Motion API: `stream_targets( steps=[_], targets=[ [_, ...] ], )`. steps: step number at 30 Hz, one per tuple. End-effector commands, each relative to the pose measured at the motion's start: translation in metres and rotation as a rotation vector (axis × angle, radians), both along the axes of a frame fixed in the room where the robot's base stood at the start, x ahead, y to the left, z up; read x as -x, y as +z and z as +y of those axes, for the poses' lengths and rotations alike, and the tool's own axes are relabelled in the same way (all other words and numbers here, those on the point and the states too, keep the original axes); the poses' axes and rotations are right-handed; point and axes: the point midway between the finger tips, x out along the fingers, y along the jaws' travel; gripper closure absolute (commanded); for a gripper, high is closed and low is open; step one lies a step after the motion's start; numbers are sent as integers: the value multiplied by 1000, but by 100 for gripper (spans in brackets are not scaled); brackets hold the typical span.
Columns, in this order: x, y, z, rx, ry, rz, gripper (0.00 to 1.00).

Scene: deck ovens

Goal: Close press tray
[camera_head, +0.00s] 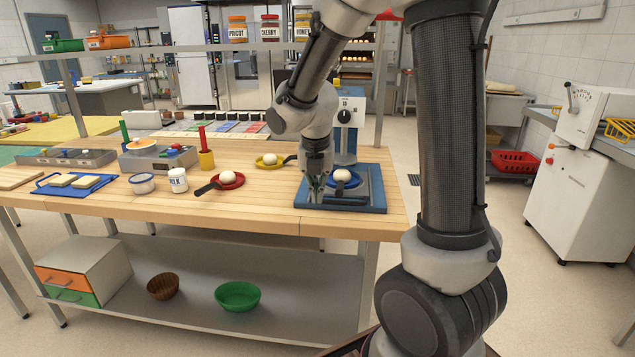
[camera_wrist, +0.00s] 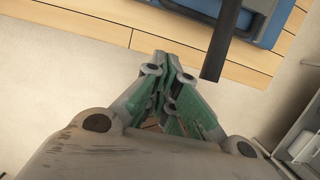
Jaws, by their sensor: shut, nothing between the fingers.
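The press (camera_head: 347,118) is a blue machine with a dark knob at the right end of the wooden worktable. Its blue tray (camera_head: 368,203) lies low in front of it, with a blue dish (camera_head: 353,182) and a white dough ball (camera_head: 342,175) over it. My gripper (camera_head: 316,190) is at the tray's left part in the head view. In the wrist view my gripper (camera_wrist: 172,62) has its green fingers together and empty. The blue tray (camera_wrist: 197,8) shows at the top there, with a dark bar (camera_wrist: 227,35) just right of the fingertips; contact cannot be told.
A red pan (camera_head: 228,182) and a yellow pan (camera_head: 268,162), each with dough, stand left of the press. A milk jar (camera_head: 178,180) is farther left. The floor (camera_head: 560,290) in front and to the right is clear.

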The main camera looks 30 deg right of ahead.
Motion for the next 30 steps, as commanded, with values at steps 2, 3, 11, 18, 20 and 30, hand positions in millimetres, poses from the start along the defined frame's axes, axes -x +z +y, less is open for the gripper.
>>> stream_targets(
  steps=[2, 3, 11, 18, 20, 30],
  targets=[
    [-2, -19, -3, 1, 0, 6, 100],
    [-4, -27, -4, 0, -1, 6, 100],
    [-27, -57, -18, 0, -3, 1, 100],
    [-42, -60, -28, 0, -1, 0, 100],
    [-43, -60, -29, -1, 0, -1, 100],
    [-45, -60, -30, 0, 0, 0, 100]
  ],
)
